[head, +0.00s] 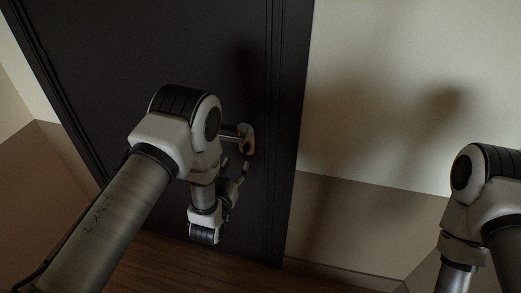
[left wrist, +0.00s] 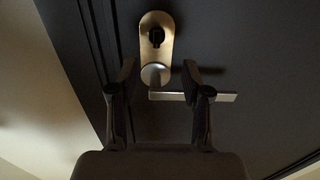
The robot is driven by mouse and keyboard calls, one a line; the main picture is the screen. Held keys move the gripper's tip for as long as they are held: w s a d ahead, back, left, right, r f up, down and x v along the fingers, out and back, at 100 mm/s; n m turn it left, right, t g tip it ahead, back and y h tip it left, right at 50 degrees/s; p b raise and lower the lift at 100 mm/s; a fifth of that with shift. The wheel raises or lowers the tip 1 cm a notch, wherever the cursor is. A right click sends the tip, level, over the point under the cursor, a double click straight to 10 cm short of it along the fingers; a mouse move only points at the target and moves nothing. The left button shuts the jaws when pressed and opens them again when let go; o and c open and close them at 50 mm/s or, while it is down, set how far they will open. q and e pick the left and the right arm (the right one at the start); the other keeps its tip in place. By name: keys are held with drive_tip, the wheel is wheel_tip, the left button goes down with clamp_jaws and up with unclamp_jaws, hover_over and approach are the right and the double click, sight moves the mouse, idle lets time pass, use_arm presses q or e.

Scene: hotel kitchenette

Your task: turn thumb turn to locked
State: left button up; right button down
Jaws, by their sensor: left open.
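The dark door (head: 150,60) carries a brass-toned oval plate (head: 250,146) near its right edge. In the left wrist view the plate (left wrist: 166,22) holds a small dark thumb turn (left wrist: 156,36); its exact angle is hard to tell. A silver lever handle (left wrist: 215,97) is on the same plate and points right in that view. My left gripper (left wrist: 159,70) is open and empty, its two fingers spread on either side of the plate's lever end. In the head view my left gripper (head: 236,172) is just below the plate, partly hidden by my arm.
The lever handle (head: 229,137) sticks out left from the plate in the head view, close to my left wrist. A beige wall (head: 400,80) is right of the door. Wooden floor (head: 160,270) lies below. My right arm is at the right edge.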

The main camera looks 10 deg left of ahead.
sight(244, 151)
use_arm(q)
drive_tip(key=w, duration=0.6)
drive_tip(key=shift+w+d+f, duration=0.1)
drive_tip(key=shift+d+f, duration=0.1)
drive_tip(key=shift+d, duration=0.05)
drive_tip(key=shift+w+r, duration=0.15)
drive_tip(key=shift+w, duration=0.15)
drive_tip(key=shift+w, duration=0.1)
clamp_jaws()
